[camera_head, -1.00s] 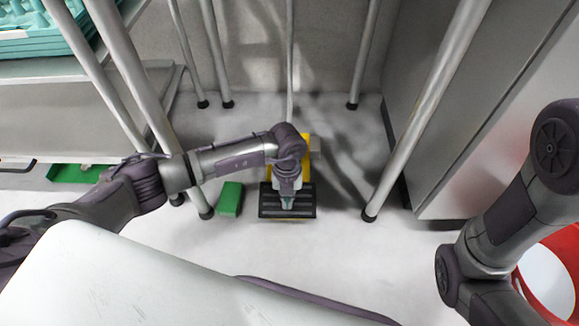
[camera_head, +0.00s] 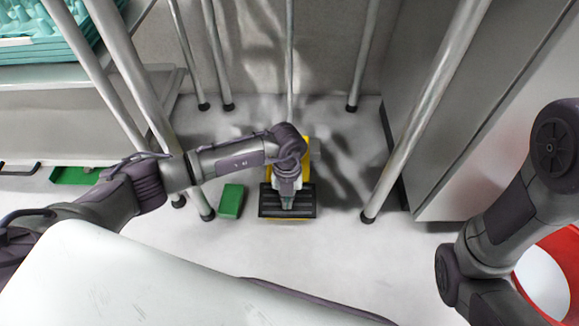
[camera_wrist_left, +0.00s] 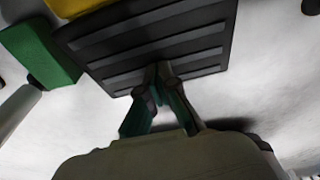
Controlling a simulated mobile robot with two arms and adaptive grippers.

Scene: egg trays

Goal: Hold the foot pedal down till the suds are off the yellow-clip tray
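The foot pedal has a black ribbed plate (camera_head: 270,206) on a yellow base (camera_head: 306,170) and sits on the floor between the metal legs. The plate also fills the top of the left wrist view (camera_wrist_left: 150,38). My left gripper (camera_head: 287,204) points down onto the plate. In the left wrist view its teal-sided fingers (camera_wrist_left: 160,78) come together at the tips, against the plate's near part, with nothing between them. How far the plate is pressed down cannot be told. No yellow-clip tray or suds show. My right gripper is out of view.
A green block (camera_head: 230,201) lies left of the pedal. Metal legs (camera_head: 425,115) stand on both sides, with a grey cabinet (camera_head: 450,110) at right. Teal egg trays (camera_head: 35,40) sit on a shelf at top left. A red and white round thing (camera_head: 560,275) is at lower right.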

